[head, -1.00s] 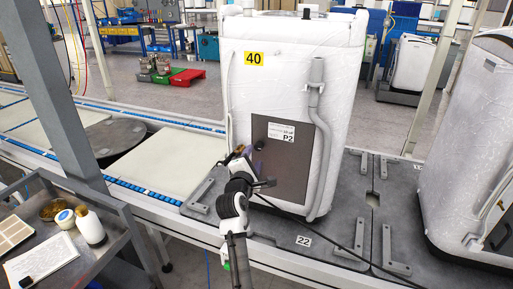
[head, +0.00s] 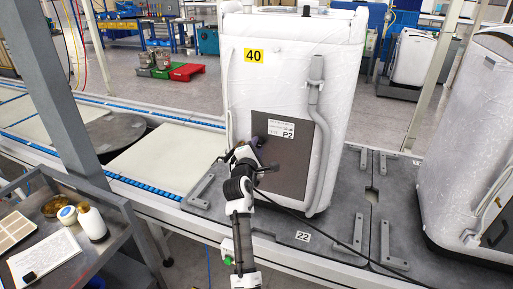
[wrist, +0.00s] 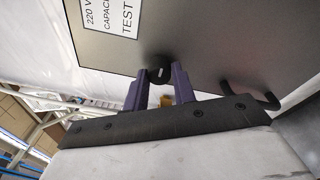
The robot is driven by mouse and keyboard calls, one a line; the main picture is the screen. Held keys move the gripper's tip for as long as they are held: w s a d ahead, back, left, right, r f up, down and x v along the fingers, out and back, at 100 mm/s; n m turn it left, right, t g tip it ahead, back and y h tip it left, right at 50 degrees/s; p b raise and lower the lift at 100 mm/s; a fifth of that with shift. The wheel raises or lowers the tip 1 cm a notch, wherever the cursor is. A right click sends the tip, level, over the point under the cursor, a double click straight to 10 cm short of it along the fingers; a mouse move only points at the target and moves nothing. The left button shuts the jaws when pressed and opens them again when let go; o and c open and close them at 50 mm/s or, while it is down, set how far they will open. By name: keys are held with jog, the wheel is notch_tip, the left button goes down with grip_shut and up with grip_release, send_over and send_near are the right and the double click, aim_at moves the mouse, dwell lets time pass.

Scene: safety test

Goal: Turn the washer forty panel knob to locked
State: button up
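Washer 40 (head: 285,85) is a white, wrapped machine with a yellow "40" tag (head: 254,56). Its dark panel (head: 291,174) carries a white label with "P2" and faces me. In the wrist view, a small round black knob (wrist: 159,76) with a pale mark shows on the panel (wrist: 215,55), below the label. My gripper (wrist: 160,71) has two purple fingers standing apart, one on each side of the knob's lower part. I cannot tell whether they touch it. In the head view, my gripper (head: 256,143) is at the panel's left part and the knob is hidden.
A black hook-shaped handle (wrist: 250,97) shows right of my fingers in the wrist view. A grey hose (head: 316,130) hangs on the washer's right. A second white machine (head: 475,140) stands at right. A cart (head: 120,235) with bottles is at lower left.

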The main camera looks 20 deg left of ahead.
jog(key=shift+c, duration=0.7)
jog(key=shift+f+m+b, duration=0.15)
jog(key=shift+m+b, duration=0.25)
jog(key=shift+b, duration=0.15)
jog(key=shift+f+m+b, duration=0.15)
jog(key=shift+m+b, duration=0.85)
jog(key=shift+b, duration=0.2)
jog(key=m+b, duration=0.2)
jog(key=b, duration=0.1)
jog(key=shift+m+t, duration=0.4)
jog(key=m+b, duration=0.3)
jog(key=b, duration=0.1)
jog(key=shift+a+m, duration=0.1)
jog(key=shift+m, duration=0.2)
jog(key=m+h+b, duration=0.1)
jog(key=m+b, duration=0.2)
jog(key=shift+r+t, duration=0.2)
jog(key=shift+t, duration=0.1)
jog(key=shift+m, duration=0.3)
